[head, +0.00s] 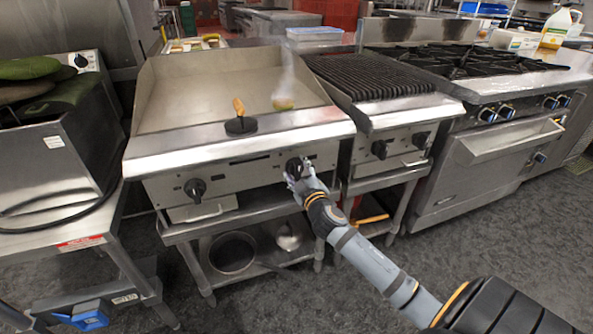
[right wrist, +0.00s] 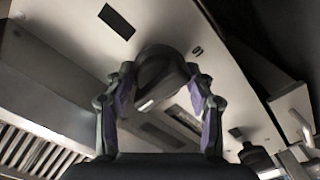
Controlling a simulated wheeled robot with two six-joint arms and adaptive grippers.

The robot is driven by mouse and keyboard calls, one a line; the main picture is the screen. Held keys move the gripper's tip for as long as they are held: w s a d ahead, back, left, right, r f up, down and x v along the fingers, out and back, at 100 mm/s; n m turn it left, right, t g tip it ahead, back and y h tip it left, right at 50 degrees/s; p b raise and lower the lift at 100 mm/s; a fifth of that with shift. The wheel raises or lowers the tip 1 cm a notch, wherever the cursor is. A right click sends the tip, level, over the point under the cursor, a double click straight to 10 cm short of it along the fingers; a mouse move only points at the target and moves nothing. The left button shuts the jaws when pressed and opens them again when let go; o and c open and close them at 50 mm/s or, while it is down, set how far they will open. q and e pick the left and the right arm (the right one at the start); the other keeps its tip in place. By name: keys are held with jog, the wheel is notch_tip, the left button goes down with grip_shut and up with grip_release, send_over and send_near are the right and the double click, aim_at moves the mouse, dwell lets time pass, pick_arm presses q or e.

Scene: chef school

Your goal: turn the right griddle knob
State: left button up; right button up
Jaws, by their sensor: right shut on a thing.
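The griddle (head: 180,160) stands in the middle-left of the head view with two black knobs on its front panel. Its right knob (head: 294,165) is at the right end of the panel; its left knob (head: 195,189) stands free. My right gripper (head: 293,179) is at the right knob, reaching from the lower right. In the right wrist view the black knob (right wrist: 160,75) sits between the two fingers of my right gripper (right wrist: 160,90), which is shut on it. The fingers partly hide the knob. My left gripper is not in view.
A black press with a wooden handle (head: 240,122) and a steaming food piece (head: 283,103) are on the griddle plate. A grill (head: 375,75) with its own knobs stands close on the right. A metal table (head: 60,222) is at left. The floor in front is clear.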

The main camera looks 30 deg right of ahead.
jog(key=o, duration=0.9)
jog(key=shift+s, duration=0.1)
jog(key=v, duration=1.1)
jog(key=shift+s, duration=0.4)
jog(key=shift+f, duration=0.1)
